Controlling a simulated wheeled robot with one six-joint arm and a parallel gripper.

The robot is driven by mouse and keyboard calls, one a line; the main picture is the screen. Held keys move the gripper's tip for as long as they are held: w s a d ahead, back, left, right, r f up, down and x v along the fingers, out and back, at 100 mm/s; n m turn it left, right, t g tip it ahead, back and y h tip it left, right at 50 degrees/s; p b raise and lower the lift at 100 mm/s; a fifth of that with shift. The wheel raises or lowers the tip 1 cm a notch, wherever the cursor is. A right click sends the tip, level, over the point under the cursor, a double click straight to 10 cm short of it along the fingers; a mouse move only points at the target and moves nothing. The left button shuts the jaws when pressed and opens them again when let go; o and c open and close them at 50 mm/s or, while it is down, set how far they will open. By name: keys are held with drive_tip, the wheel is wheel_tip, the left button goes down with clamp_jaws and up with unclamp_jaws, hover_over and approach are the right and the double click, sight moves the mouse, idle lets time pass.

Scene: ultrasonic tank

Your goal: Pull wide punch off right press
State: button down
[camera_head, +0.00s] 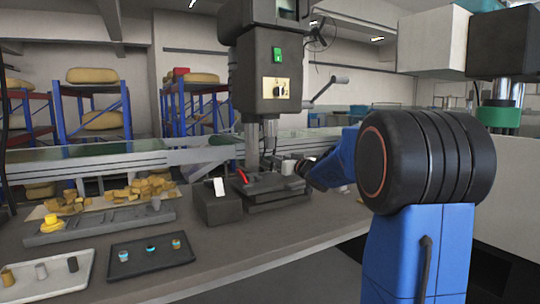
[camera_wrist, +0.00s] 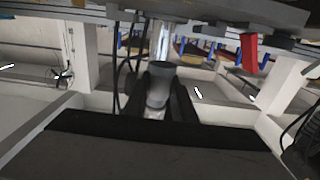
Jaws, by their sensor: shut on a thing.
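In the head view, the press (camera_head: 275,75) with a green switch stands at the middle of the bench, above a dark base (camera_head: 277,190) with a red part (camera_head: 242,176). My gripper (camera_head: 295,167) reaches in from the right beside the press column. A small pale piece (camera_head: 287,167) shows at its fingertips. In the wrist view, which looks upside down, my gripper (camera_wrist: 157,95) is shut on a grey cylindrical punch (camera_wrist: 158,82). A bright metal column stands behind it. I cannot tell whether the punch still touches the press.
A black tray (camera_head: 118,268) with small cups and a white tray (camera_head: 85,270) with small cylinders lie front left. A grey rack (camera_head: 100,227) and yellowish blocks (camera_head: 142,189) are behind them. A dark box (camera_head: 217,205) stands left of the press base. The front bench middle is clear.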

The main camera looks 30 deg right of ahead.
drive_tip(key=s, duration=0.6)
idle(0.3)
idle(0.4)
